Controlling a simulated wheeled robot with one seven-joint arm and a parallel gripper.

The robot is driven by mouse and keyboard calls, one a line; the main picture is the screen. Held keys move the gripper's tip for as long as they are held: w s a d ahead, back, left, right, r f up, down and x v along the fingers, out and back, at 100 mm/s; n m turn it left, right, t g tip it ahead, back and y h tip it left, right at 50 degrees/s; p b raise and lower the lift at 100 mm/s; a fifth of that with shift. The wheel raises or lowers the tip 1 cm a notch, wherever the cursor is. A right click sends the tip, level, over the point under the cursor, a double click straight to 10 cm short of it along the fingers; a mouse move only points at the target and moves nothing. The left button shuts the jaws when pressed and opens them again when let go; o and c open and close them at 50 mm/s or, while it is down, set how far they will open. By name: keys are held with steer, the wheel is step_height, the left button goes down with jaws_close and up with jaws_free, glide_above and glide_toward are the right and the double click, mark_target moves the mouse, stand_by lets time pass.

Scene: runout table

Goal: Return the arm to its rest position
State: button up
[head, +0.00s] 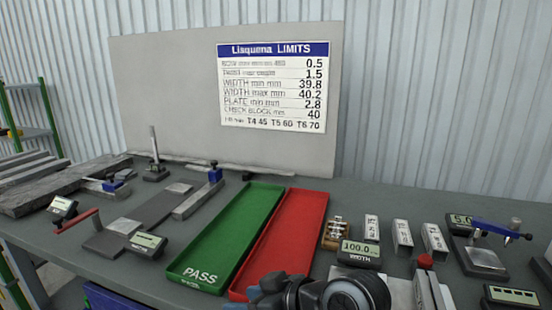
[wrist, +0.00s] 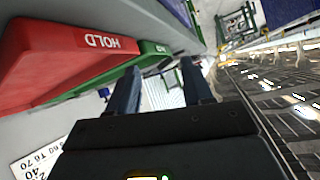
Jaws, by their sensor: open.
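My gripper (wrist: 160,84) shows in the wrist view with its two dark fingers spread apart and nothing held between them. Dark rounded links of my arm show at the bottom middle of the head view, in front of the red tray's near end; the fingers cannot be made out there. The wrist view is tilted, with the red tray (wrist: 60,62), marked HOLD, and the green tray (wrist: 150,58) to the left of the fingers. I cannot tell the exact gap between gripper and trays.
The grey table (head: 215,172) holds the green PASS tray (head: 238,232) and the red tray (head: 290,235), both empty where visible. Gauges stand left; a width display (head: 360,252), metal blocks (head: 402,236) and another gauge (head: 485,257) stand right. A limits board (head: 273,90) is behind.

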steer(key=s+d+f+m+t+h, duration=0.35)
steer(key=s+d+m, duration=0.25)
steer(key=s, duration=0.5)
steer(key=s+d+f+m+t+h, duration=0.4)
steer(key=s+d, duration=0.3)
steer(key=s, duration=0.4)
steer(key=s+d+r+h, duration=0.1)
steer(key=s+d+r, duration=0.3)
steer(key=s, duration=0.5)
steer(key=s+d+r+t+h, duration=0.1)
steer(key=s+d+r, duration=0.2)
steer(key=s+d, duration=0.6)
steer(key=shift+s+d+r, duration=0.15)
steer(key=shift+s+r, duration=0.05)
steer(key=shift+r, duration=0.15)
